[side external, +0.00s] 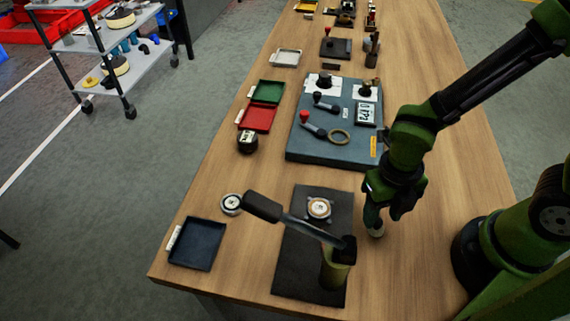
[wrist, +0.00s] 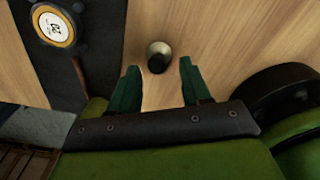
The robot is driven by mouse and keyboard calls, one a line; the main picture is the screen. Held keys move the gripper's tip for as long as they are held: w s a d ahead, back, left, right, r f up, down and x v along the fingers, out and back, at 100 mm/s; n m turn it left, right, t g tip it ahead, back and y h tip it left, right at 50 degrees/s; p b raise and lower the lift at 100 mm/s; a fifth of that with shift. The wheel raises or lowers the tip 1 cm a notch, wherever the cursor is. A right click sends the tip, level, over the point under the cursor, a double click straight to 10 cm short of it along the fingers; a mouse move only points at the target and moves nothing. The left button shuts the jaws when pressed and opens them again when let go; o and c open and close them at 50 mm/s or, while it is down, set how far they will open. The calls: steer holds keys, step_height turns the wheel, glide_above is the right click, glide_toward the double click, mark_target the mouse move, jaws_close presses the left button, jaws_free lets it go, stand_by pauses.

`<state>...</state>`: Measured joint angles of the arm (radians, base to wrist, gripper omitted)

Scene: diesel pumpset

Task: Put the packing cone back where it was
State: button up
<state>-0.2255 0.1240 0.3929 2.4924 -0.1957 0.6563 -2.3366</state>
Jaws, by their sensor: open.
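A small round piece, dark on one side and pale on the other, stands on the bare wood right of the black mat; I take it for the packing cone (side external: 377,231). It also shows in the wrist view (wrist: 158,57), just beyond the gap between my fingertips. My gripper (side external: 378,212) points down over it in the side view, partly covering it. The green fingers (wrist: 160,80) are apart with nothing between them. The black mat (side external: 290,270) carries a round labelled part (side external: 318,208) and an upright brass-coloured cylinder (side external: 335,272).
A long dark-handled tool (side external: 262,207) slants over the mat to the cylinder. A dark tray (side external: 196,244) and a small round part (side external: 231,204) lie left of the mat. A blue-grey panel (side external: 335,150) with levers lies behind. Wood right of the mat is mostly clear.

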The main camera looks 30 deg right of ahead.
step_height(320, 180, up, 9)
steer(key=w+d+r+n+t+y, duration=0.1)
steer(key=d+r+n+t, duration=0.3)
steer(key=n, duration=1.3)
steer(key=w+d+r+n+t, duration=0.3)
steer(key=d+r+n, duration=0.4)
steer(key=n, duration=1.1)
steer(key=shift+w+r+n+t+y, duration=0.15)
steer(key=shift+r+n+t+y, duration=0.15)
steer(key=shift+r+t+y, duration=0.1)
